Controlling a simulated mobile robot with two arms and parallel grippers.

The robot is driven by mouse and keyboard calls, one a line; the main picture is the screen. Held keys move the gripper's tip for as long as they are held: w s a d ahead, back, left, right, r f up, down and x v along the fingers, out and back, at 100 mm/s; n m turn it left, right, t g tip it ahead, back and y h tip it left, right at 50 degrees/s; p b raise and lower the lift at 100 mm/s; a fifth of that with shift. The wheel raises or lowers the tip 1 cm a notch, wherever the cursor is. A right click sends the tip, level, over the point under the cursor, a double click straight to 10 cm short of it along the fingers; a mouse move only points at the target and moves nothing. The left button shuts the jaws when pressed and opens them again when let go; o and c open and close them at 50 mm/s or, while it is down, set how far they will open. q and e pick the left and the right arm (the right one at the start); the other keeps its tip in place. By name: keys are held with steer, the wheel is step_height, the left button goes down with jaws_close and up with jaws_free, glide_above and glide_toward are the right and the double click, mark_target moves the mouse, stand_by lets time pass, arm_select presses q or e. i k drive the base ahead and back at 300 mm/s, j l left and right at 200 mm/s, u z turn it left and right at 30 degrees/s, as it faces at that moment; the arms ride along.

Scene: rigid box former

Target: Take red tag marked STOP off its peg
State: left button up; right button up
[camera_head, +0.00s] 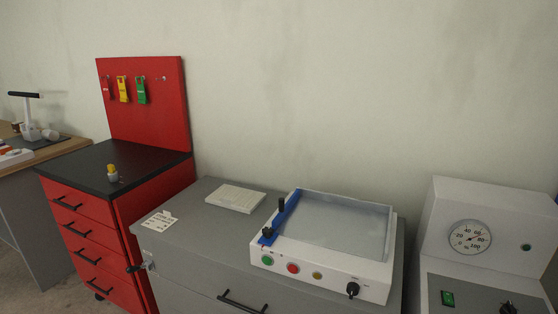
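A red tag (107,91) hangs at the left end of a row of pegs on the upright red back panel (150,118) of a red drawer cabinet. Its small lettering is too blurred to read. It is hard to tell from the red panel behind it. A yellow tag (123,90) and a green tag (141,92) hang to its right. A peg (163,78) further right has no tag on it. Neither of my grippers shows in the head view.
The cabinet's black top (90,168) is mostly clear, with a small yellow-topped object (112,173) near its front. A grey bench (190,222) to the right carries a white-framed machine (330,282). A gauge unit (470,238) stands far right, a wooden-topped table (60,148) far left.

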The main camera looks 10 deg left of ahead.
mark_target(107, 95)
steer(key=i+j+z, duration=0.15)
steer(key=j+z, duration=0.2)
steer(key=j, duration=1.4)
steer(key=j+z, duration=0.4)
steer(key=j, duration=1.3)
